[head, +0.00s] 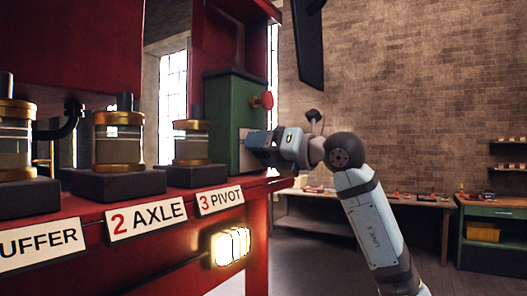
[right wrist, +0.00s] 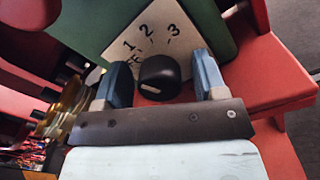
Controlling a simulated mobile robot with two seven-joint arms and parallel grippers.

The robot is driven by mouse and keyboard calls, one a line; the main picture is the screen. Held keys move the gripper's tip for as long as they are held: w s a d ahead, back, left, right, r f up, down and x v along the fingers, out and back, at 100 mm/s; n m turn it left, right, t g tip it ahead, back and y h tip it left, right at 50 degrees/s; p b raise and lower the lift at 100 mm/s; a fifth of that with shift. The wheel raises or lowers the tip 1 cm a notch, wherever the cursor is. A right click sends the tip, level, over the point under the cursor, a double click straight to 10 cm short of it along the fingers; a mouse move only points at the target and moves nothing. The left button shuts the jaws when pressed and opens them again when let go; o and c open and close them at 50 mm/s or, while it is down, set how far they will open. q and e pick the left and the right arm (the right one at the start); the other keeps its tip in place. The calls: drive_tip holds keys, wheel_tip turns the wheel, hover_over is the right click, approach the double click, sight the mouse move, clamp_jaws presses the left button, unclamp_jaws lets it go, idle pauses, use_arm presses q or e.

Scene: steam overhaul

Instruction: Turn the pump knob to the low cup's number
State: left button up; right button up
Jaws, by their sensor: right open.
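The pump knob (right wrist: 158,77) is black and round with a short pale mark on its lower left side. It sits on a pale dial plate (right wrist: 112,47) marked 1, 2, 3 and partly hidden letters. My right gripper (right wrist: 160,70) is open, with its blue fingers either side of the knob; contact is unclear. In the head view my right gripper (head: 250,142) is at the green pump box (head: 222,110) and hides the knob. Glass and brass cups stand above the labels: one at left (head: 14,140), 2 AXLE (head: 118,145) and 3 PIVOT (head: 192,142). Their levels are hard to compare.
A red button (head: 263,100) sticks out of the green box above my gripper. A workbench (head: 360,200) and a green cabinet (head: 490,235) stand behind at the right.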

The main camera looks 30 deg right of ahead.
drive_tip(key=b+v, duration=0.2)
drive_tip(key=v, duration=1.1)
drive_tip(key=shift+s+d, duration=0.2)
drive_tip(key=shift+s, duration=0.15)
